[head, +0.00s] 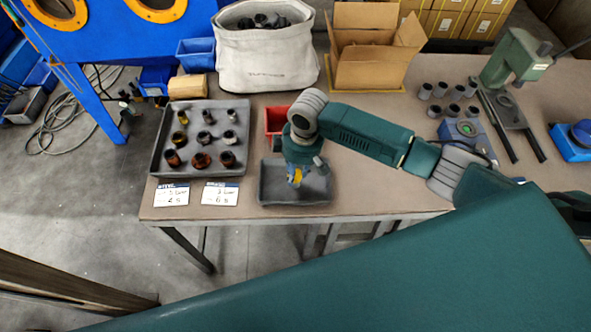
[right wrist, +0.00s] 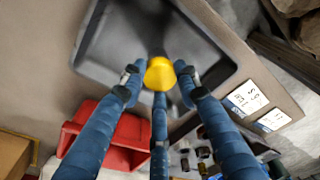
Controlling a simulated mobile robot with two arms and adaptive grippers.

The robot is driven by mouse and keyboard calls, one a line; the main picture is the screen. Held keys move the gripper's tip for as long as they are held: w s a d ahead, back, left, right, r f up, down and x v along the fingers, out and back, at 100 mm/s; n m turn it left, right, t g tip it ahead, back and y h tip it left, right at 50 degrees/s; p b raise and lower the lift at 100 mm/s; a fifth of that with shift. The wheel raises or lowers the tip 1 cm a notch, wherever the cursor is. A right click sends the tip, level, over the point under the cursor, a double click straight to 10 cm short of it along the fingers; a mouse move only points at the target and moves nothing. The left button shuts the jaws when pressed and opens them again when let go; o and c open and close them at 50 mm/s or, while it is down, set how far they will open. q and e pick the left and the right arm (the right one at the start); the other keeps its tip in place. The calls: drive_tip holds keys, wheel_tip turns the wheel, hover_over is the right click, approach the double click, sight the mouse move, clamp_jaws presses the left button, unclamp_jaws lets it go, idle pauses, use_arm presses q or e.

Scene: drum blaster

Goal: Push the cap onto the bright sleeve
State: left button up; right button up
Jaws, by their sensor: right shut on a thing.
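My right gripper (head: 296,178) is above the small dark grey tray (head: 265,194) near the table's front edge. Its fingers are shut on a yellow piece, probably the cap (right wrist: 159,74), which shows between the fingertips in the right wrist view. It also shows in the head view (head: 296,175). Several sleeves stand in a larger grey tray (head: 156,155) at the left. They include a rusty sleeve (head: 172,158), an orange-brown sleeve (head: 201,160) and a brassy sleeve (head: 179,138). I cannot tell which is the bright sleeve. My left gripper is not in view.
A red bin (head: 276,119) is beside my right arm. A blue fixture (head: 463,129), several dark cylinders (head: 440,89) and a green press (head: 513,58) stand at the right. A cloth bag (head: 263,62) and an open carton (head: 372,68) are behind. Two label cards (head: 220,194) lie at the front.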

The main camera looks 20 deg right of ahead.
drive_tip(key=shift+r+p, duration=0.1)
drive_tip(key=shift+p, duration=0.7)
idle(0.7)
drive_tip(key=shift+f, duration=0.5)
idle(0.8)
drive_tip(key=shift+p, duration=0.4)
drive_tip(key=shift+f, duration=0.3)
idle(0.8)
drive_tip(key=o, duration=1.4)
drive_tip(key=shift+r, duration=0.1)
